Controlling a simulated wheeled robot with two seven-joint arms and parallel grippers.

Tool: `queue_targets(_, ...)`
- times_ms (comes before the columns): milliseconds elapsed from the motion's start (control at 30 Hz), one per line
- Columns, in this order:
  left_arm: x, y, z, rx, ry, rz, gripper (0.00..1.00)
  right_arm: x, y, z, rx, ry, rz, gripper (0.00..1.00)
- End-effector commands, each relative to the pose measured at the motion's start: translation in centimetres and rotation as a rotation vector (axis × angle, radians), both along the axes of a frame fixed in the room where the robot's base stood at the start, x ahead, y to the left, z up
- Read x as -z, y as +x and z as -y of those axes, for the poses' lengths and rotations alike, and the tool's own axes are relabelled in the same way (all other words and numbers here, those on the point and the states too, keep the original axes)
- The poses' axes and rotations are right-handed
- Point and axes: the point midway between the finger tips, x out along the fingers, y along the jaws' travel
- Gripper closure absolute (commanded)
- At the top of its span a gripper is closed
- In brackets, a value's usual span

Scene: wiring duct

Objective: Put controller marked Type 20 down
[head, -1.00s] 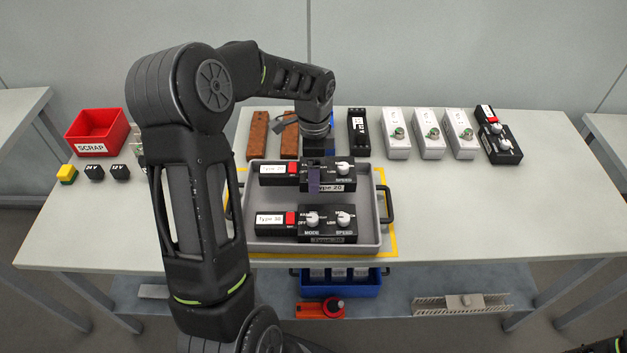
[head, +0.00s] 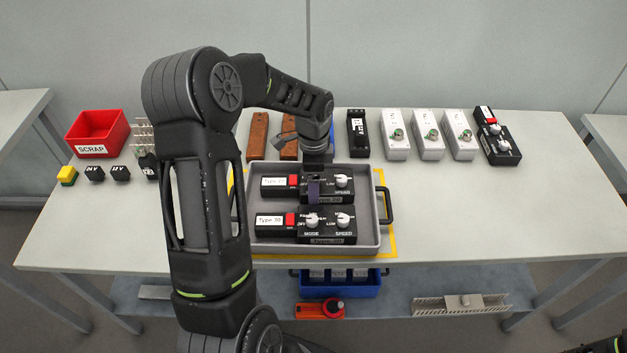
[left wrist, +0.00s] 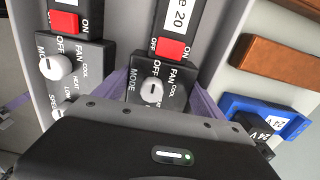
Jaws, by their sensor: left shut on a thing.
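The controller marked Type 20 (head: 342,183) is black with a white label, a red switch and white knobs. It lies level inside the rear half of the grey tray (head: 370,243), and also shows in the left wrist view (left wrist: 172,72). My left gripper (head: 314,187) is shut on its middle, with purple fingers on both sides (left wrist: 160,98). The controller sits at or very near the tray floor; exact contact is hidden. The controller marked Type 30 (head: 328,237) lies in front of it, apart, in the same tray.
Behind the tray stand brown blocks (head: 257,134), several white boxes (head: 397,150) and another black controller (head: 505,152). A red scrap bin (head: 97,125) is at left. A blue bin (head: 340,287) is on the lower shelf. The table's right side is clear.

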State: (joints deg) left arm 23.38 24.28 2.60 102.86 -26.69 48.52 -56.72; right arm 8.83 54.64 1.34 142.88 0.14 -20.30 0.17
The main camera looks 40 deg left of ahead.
Motion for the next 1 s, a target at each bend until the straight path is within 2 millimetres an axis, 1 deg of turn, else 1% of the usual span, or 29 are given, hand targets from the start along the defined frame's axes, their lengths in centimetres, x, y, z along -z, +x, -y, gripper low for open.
queue_targets(33,0.3,0.0,0.0,0.000,0.000,0.000,0.67,0.3,0.0,0.0,0.000,0.001,0.000,1.00)
queue_targets(67,0.2,0.0,0.0,0.000,0.000,0.000,0.19,0.2,0.0,0.0,0.000,0.001,0.000,1.00)
queue_targets(133,0.2,0.0,0.0,0.000,-0.001,-0.001,0.13,0.1,0.0,0.0,0.000,0.001,0.000,1.00)
queue_targets(167,0.2,0.0,0.0,0.000,-0.001,-0.001,0.11,0.1,0.0,0.0,0.000,0.001,0.000,1.00)
queue_targets(400,0.1,0.0,0.0,0.000,-0.001,-0.001,0.11,0.1,0.0,0.0,0.000,0.001,0.001,1.00)
queue_targets(500,-0.3,0.0,0.0,0.000,0.000,0.000,0.11,-0.3,0.0,0.0,0.000,0.000,0.000,1.00)
queue_targets(567,-0.6,0.0,0.0,0.000,0.000,0.000,0.11,0.0,0.0,0.0,0.000,0.000,0.000,1.00)
queue_targets(667,-1.7,0.1,0.0,-0.001,0.001,0.003,0.11,0.1,0.0,0.0,0.000,0.000,0.000,1.00)
queue_targets(767,-3.5,0.1,0.0,0.001,0.001,0.004,0.11,0.3,0.0,0.0,-0.001,0.001,0.001,1.00)
queue_targets(1000,-8.5,0.1,0.0,0.000,0.002,0.004,0.11,0.7,0.1,0.0,-0.001,0.002,0.003,1.00)
